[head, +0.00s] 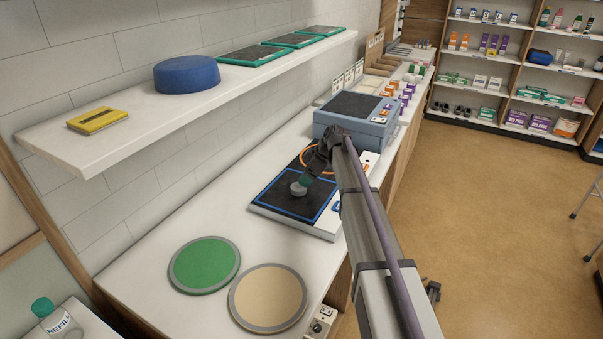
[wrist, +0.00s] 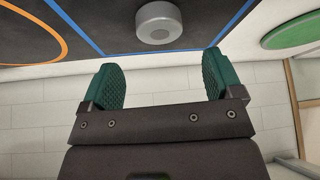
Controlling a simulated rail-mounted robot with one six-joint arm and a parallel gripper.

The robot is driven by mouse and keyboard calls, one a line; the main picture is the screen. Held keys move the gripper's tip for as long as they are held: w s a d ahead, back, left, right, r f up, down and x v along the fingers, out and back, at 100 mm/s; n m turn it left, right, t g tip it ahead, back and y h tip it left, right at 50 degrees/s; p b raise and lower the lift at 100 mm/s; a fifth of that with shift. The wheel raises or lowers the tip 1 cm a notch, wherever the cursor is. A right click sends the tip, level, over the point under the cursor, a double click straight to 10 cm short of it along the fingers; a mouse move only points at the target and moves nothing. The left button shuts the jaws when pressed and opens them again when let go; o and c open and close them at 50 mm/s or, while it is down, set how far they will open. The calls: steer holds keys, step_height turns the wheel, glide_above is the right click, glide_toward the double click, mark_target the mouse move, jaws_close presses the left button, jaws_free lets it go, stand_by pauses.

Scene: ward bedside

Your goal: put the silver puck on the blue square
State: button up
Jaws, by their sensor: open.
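The silver puck (head: 299,189) is a small grey disc lying flat on a black panel, inside the blue square outline (head: 290,214). In the wrist view the puck (wrist: 158,24) shows at the top centre, between two blue lines (wrist: 232,22) and apart from both. My gripper (head: 306,182) is close beside the puck in the head view. In the wrist view its two green fingers (wrist: 165,78) are spread wide with nothing between them. The puck lies beyond the fingertips, clear of them.
An orange ring (head: 307,158) is on the panel behind the square. A blue-grey box (head: 380,131) stands behind. Green (head: 205,264) and tan (head: 268,298) discs lie in front on the counter. A wall shelf (head: 140,139) overhangs at left, holding a blue round object (head: 186,74).

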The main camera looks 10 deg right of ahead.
steer(key=p+v, duration=0.3)
steer(key=v, duration=0.3)
steer(key=s+a+f+m+g+h, duration=0.1)
steer(key=s+m, duration=0.3)
steer(key=s, duration=0.8)
steer(key=s+a+f+m+g+h, duration=0.1)
steer(key=s+m, duration=0.3)
steer(key=s, duration=0.8)
steer(key=s+a+f+m+h+b, duration=0.1)
steer(key=s+a+m+h, duration=0.2)
steer(key=s, duration=0.9)
steer(key=shift+a+f+m+g, duration=0.25)
steer(key=shift+a+m+g, duration=0.15)
steer(key=shift+m, duration=0.3)
steer(key=shift+s, duration=0.15)
